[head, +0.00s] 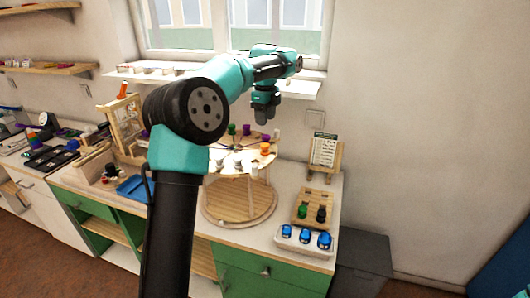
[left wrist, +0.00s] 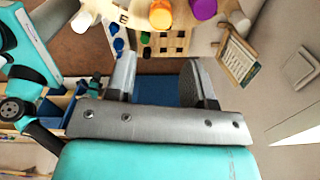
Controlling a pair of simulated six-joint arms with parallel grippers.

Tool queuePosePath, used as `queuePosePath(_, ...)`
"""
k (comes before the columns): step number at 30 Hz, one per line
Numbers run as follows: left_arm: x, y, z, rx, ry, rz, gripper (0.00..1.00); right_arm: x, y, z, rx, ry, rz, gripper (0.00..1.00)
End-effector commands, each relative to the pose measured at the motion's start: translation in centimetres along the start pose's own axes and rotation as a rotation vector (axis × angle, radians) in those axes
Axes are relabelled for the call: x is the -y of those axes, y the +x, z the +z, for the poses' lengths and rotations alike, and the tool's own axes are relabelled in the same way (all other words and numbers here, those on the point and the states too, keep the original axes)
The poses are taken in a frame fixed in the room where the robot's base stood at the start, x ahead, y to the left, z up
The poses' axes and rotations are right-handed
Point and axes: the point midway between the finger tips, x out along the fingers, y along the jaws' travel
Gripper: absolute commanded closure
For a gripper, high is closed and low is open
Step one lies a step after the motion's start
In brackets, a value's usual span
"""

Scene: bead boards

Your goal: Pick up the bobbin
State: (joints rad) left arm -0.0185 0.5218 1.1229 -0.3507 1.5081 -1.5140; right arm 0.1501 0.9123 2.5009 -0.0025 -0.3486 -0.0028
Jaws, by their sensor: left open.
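Several bobbin-like spools stand on the round wooden tiered stand (head: 240,217). They include a green one (head: 231,129), a purple one (head: 246,129), an orange one (head: 265,149) and pale ones (head: 238,165). I cannot tell which is the task's bobbin. My left gripper (head: 264,116) hangs above the back of the stand, apart from the spools as far as I can tell. In the left wrist view its jaws (left wrist: 160,78) are open with nothing between them. An orange spool (left wrist: 160,14) and a purple spool (left wrist: 203,8) show beyond the fingertips. My right gripper is not in view.
A peg board (head: 312,194) with a green and a black spool is at the counter's right. In front, a white tray (head: 290,247) holds blue spools. A card on a wooden easel (head: 326,150) stands behind. A blue tray (head: 133,187) is left of my arm.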

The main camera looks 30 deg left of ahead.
Motion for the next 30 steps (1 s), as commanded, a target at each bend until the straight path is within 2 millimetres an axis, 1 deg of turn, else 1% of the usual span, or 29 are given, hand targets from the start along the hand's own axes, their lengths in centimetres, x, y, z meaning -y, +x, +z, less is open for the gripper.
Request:
queuePosePath(1, 0.0, 0.9, 0.0, 0.000, 0.000, 0.003, 0.52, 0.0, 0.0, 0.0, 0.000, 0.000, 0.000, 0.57)
queuePosePath(6, 0.0, 3.8, 0.0, 0.000, -0.001, 0.003, 0.52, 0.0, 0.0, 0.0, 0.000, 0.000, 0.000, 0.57)
queuePosePath(9, 0.0, 5.4, 0.0, 0.000, -0.001, 0.002, 0.52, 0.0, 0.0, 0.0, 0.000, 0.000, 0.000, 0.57)
queuePosePath(12, 0.0, 6.5, 0.0, 0.000, 0.000, 0.001, 0.52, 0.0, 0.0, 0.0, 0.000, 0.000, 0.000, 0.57)
queuePosePath(15, 0.0, 6.9, 0.0, 0.000, 0.000, 0.000, 0.52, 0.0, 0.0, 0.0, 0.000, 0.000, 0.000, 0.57)
queuePosePath(25, 0.0, 7.0, 0.0, 0.000, 0.000, 0.000, 0.52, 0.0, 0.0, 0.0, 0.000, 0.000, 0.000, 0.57)
queuePosePath(28, 0.1, 7.7, 0.1, 0.000, 0.000, 0.001, 0.52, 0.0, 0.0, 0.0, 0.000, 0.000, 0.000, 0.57)
queuePosePath(30, 0.0, 8.5, 0.1, 0.000, 0.000, 0.003, 0.52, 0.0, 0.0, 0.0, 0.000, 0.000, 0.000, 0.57)
